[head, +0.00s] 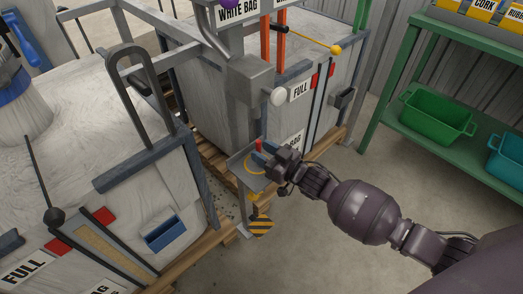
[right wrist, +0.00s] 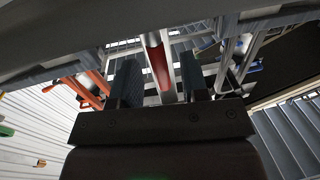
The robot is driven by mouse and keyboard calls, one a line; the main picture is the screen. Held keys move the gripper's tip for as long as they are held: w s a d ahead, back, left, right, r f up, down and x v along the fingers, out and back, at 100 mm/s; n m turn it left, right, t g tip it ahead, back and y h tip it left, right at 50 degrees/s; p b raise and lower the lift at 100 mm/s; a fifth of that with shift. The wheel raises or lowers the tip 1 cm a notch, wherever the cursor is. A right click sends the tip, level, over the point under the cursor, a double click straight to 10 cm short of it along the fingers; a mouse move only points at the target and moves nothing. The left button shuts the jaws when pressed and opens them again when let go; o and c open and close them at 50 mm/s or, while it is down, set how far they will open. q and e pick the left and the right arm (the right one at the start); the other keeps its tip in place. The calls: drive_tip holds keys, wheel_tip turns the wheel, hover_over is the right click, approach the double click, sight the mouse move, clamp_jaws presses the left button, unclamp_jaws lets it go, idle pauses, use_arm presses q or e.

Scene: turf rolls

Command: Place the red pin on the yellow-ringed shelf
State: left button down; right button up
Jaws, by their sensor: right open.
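The small grey shelf (head: 240,163) sticks out from the frame's post and carries a yellow ring (head: 251,169). The red pin (head: 258,145) shows upright at the shelf, by the ring's far side. Its lower end is hidden by my right gripper (head: 262,152), so I cannot tell exactly how it meets the shelf. In the right wrist view, the red pin (right wrist: 158,65) stands between the two dark fingers, with space showing on both sides. My right gripper (right wrist: 162,85) is open around it. My left gripper is not in view.
Large white bags marked FULL stand on pallets at left (head: 60,150) and behind the shelf (head: 230,110). A grey post (head: 248,85) rises beside the shelf. A green rack (head: 420,120) holds bins at right. The floor between is clear.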

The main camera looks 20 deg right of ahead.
use_arm(q)
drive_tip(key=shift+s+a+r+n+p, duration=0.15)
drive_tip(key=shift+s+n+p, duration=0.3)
drive_tip(key=shift+p, duration=0.45)
use_arm(e)
drive_tip(key=v, duration=1.1)
use_arm(q)
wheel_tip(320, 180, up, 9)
drive_tip(key=p, duration=1.1)
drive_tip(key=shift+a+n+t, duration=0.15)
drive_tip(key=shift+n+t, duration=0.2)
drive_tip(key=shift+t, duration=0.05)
use_arm(e)
drive_tip(key=s+r+m+g+h, duration=0.2)
drive_tip(key=s+h, duration=0.2)
drive_tip(key=s, duration=1)
drive_tip(key=s+r+m+g+h, duration=0.2)
drive_tip(key=s+r+h, duration=0.1)
drive_tip(key=s, duration=1.1)
drive_tip(key=shift+d+r+g+h, duration=0.15)
drive_tip(key=shift+r+g+h, duration=0.2)
drive_tip(key=shift+h, duration=0.35)
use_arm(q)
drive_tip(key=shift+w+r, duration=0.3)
